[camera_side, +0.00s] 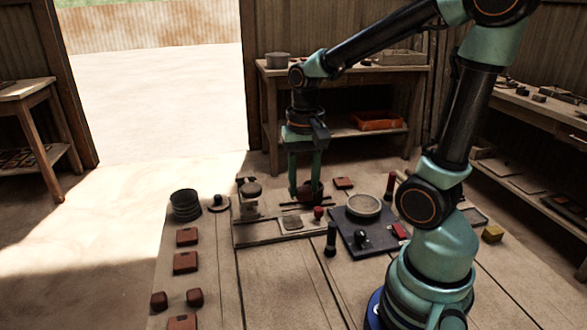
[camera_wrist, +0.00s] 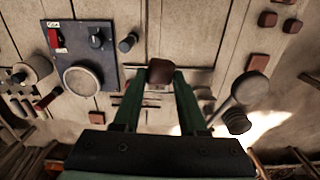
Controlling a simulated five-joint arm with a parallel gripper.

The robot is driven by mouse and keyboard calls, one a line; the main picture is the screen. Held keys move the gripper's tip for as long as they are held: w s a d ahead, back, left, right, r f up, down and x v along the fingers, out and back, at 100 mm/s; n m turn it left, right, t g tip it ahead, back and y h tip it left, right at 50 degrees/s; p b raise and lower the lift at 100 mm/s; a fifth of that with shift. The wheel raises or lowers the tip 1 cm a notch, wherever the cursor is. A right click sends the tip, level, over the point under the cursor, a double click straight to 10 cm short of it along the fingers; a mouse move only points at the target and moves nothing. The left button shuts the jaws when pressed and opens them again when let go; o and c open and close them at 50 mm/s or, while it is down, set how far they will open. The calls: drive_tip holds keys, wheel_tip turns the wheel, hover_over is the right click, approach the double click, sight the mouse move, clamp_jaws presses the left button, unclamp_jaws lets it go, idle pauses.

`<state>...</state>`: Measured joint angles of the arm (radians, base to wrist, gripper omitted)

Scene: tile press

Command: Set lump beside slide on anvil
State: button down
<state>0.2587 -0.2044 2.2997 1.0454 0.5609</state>
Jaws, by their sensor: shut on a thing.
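My gripper (camera_side: 306,190) points down over the far edge of the low wooden press bed (camera_side: 262,232). In the wrist view its green fingers (camera_wrist: 160,80) are shut on a brown, blocky lump (camera_wrist: 160,70). The lump shows as a dark reddish shape (camera_side: 308,187) between the fingertips in the side view. A small grey plate (camera_side: 291,223) lies on the bed, nearer the side camera than my gripper. A red knob (camera_side: 319,212) stands beside it. I cannot tell which part is the slide or the anvil, nor whether the lump touches anything below.
A dark panel (camera_side: 350,245) with a round pale dish (camera_side: 363,206) lies right of the bed. A black upright handle (camera_side: 331,240) stands in front. A dark pot (camera_side: 185,204), red-brown tiles (camera_side: 185,262) and lumps (camera_side: 195,297) line the left. Bare table lies in front.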

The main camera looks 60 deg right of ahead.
wheel_tip(320, 180, up, 2)
drive_tip(key=shift+w+r, duration=0.1)
drive_tip(key=shift+r, duration=0.05)
wheel_tip(320, 180, up, 3)
hover_over(293, 221)
wheel_tip(293, 221, down, 20)
drive_tip(key=shift+f, duration=0.1)
idle(0.4)
drive_tip(key=shift+f, duration=0.1)
drive_tip(key=shift+c, duration=2.3)
unclamp_jaws()
